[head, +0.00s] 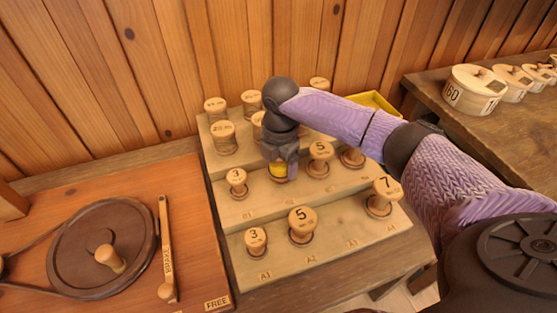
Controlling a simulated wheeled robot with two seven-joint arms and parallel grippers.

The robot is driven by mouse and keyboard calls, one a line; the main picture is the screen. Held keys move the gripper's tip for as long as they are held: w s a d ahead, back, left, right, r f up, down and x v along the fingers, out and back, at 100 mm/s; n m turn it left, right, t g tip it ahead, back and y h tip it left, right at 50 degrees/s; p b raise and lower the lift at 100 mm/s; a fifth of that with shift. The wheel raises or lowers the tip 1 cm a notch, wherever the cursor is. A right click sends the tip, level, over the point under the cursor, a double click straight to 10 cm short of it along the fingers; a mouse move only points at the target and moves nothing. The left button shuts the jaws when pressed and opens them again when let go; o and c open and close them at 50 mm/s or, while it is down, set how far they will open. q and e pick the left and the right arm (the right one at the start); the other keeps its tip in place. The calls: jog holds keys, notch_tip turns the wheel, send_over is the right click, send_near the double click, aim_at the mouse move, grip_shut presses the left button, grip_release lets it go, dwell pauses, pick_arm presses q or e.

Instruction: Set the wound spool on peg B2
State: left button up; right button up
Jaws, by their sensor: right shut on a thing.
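The wound spool (278,170), with yellow thread showing, is between the fingers of my right gripper (281,162). My right gripper is shut on it and points down over the second place of the middle step of the stepped wooden rack (330,262). Peg B2 is hidden by the spool and gripper. I cannot tell whether the spool is seated on it or just above. A spool marked 3 (237,181) stands to its left and one marked 5 (320,157) to its right. My left gripper is not in view.
Several spools stand behind. A winding board with a dark wheel (85,262) lies left. Round boxes (474,88) sit right. A yellow tray (376,101) is behind my arm.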

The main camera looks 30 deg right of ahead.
jog(key=shift+f, duration=0.85)
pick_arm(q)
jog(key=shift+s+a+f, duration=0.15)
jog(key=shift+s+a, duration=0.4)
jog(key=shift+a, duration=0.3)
pick_arm(e)
jog(key=shift+f, duration=0.25)
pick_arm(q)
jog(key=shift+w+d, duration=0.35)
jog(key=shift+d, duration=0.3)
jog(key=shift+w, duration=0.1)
pick_arm(e)
jog(key=shift+p, duration=0.55)
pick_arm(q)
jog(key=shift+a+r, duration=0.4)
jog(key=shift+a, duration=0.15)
